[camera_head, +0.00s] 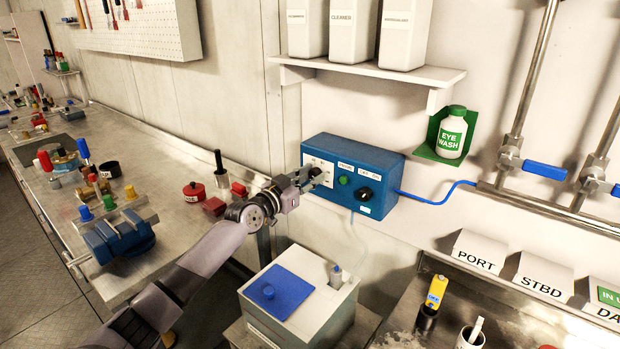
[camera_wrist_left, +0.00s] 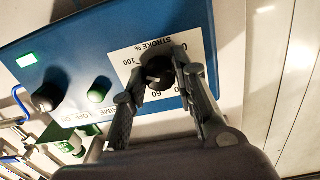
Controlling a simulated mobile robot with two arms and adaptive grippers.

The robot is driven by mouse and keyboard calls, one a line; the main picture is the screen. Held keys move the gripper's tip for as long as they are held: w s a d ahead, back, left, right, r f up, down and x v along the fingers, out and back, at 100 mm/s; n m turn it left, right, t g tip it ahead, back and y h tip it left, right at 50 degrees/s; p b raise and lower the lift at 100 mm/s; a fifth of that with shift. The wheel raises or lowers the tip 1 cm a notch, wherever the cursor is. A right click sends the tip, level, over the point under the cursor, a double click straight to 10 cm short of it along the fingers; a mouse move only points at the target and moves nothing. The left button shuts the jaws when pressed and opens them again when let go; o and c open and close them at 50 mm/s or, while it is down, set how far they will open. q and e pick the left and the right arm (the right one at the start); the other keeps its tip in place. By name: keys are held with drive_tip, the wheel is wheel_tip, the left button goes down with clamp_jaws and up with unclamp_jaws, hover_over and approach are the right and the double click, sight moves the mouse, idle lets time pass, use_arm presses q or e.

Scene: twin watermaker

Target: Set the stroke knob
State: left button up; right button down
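The blue control box (camera_head: 334,154) is mounted on the wall. Its white stroke dial plate (camera_wrist_left: 125,57) is marked "STROKE %", with 100 and 60 legible. The dark stroke knob (camera_wrist_left: 157,73) sits at the middle of this plate. My left gripper (camera_head: 308,179) is at the plate, on the left part of the box front. In the left wrist view, its two fingers (camera_wrist_left: 158,80) are on either side of the knob and appear closed against it. The pointer of the knob is too small to read clearly. My right gripper is not in view.
A green button (camera_head: 344,180) and a black knob (camera_head: 366,193) are on the same box front. A grey tank with a blue lid (camera_head: 279,291) stands below. A shelf (camera_head: 372,70) is above, and an eye wash bottle (camera_head: 452,132) is at the right.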

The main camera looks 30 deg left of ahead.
use_arm(q)
clamp_jaws()
drive_tip(key=n, duration=0.3)
drive_tip(key=shift+n, duration=0.3)
drive_tip(key=n, duration=0.4)
drive_tip(key=shift+n, duration=0.4)
drive_tip(key=n+p, duration=0.1)
drive_tip(key=n, duration=0.4)
drive_tip(key=shift+r+n+p, duration=0.1)
drive_tip(key=shift+n+p, duration=0.2)
drive_tip(key=shift+p, duration=0.05)
drive_tip(key=n+p, duration=0.2)
drive_tip(key=n, duration=0.3)
drive_tip(key=shift+d+y, duration=0.1)
drive_tip(key=shift+y, duration=0.2)
drive_tip(key=shift+n, duration=0.3)
drive_tip(key=o, duration=0.5)
unclamp_jaws()
